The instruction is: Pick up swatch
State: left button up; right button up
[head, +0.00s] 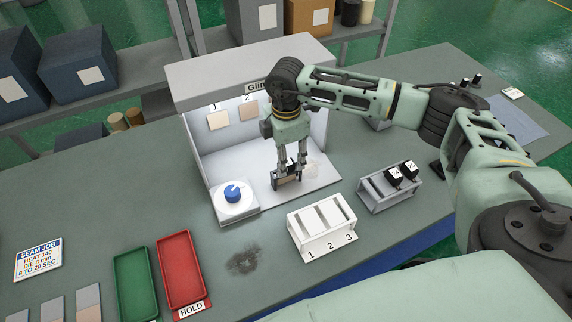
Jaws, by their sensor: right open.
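My right gripper (288,172) points down into the white light booth (215,160), just above its floor. Its fingers are open. A small dark-edged piece (287,180) is at the fingertips, partly hidden by them; I cannot tell whether it is a swatch or whether the fingers touch it. Two pale swatches, one beige (218,120) and one tan (249,110), are on the booth's back wall under the numbers 1 and 2. More swatches, including a grey-brown one (88,300), lie at the table's lower left. My left gripper is not in view.
A blue knob (232,193) sits at the booth's front left. A white rack (322,226) numbered 1 to 3 and a grey rack (385,192) with black blocks stand in front. Green (135,284) and red (181,268) trays lie left.

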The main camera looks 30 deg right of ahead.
notch_tip(320, 180, down, 2)
jog(key=shift+w+f+p, duration=0.1)
jog(key=shift+f+p, duration=0.1)
jog(key=shift+p, duration=0.15)
jog(key=shift+f, duration=0.45)
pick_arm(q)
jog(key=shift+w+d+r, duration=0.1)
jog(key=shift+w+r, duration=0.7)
pick_arm(e)
grip_shut()
